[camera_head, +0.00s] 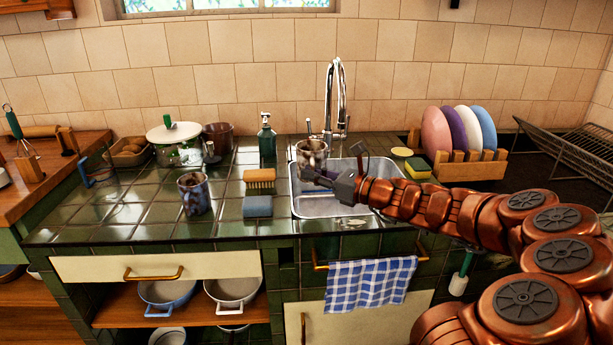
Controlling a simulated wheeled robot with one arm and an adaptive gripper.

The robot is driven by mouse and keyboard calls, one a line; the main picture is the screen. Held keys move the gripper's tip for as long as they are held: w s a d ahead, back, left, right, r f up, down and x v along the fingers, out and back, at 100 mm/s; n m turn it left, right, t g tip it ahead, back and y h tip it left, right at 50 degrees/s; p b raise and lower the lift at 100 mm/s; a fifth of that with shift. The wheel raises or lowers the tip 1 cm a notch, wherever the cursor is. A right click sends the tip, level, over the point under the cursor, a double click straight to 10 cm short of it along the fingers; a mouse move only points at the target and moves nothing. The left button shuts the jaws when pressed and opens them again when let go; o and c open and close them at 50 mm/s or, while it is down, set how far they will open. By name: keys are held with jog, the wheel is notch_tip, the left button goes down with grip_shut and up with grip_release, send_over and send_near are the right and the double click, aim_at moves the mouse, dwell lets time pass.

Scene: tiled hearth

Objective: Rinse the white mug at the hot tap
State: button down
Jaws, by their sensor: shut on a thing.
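My gripper (335,182) is shut on a mug (312,155) and holds it over the left part of the steel sink (303,207). This mug looks mottled grey-brown, with a pale rim, rather than plain white. It seems upright, just below and left of the chrome tap (331,95). I cannot tell whether it is directly under the spout. No running water can be made out. A second mottled dark mug (193,194) stands on the tiled counter to the left. No plainly white mug shows.
A brush (260,179), a blue sponge (257,207) and a green soap bottle (267,140) stand left of the sink. A plate rack (470,166) and a yellow-green sponge (417,168) are to its right. A checked towel (370,284) hangs in front. The counter's left front is clear.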

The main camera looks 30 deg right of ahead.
jog(key=w+d+f+p, duration=0.1)
jog(key=w+d, duration=0.1)
jog(key=d, duration=0.4)
jog(key=w+d+f+p, duration=0.1)
jog(key=w+d+p, duration=0.1)
jog(key=d, duration=0.4)
jog(key=shift+w+d+f, duration=0.25)
dwell(0.5)
jog(key=shift+s+d, duration=0.1)
dwell(0.5)
jog(key=shift+s+d+p, duration=0.15)
jog(key=shift+s+p, duration=0.3)
jog(key=shift+p, duration=0.05)
jog(key=s+a, duration=0.2)
jog(key=a, duration=0.5)
jog(key=shift+s+a+b, duration=0.3)
jog(key=shift+s+b, duration=0.1)
jog(key=shift+b, duration=0.05)
dwell(0.4)
dwell(1.2)
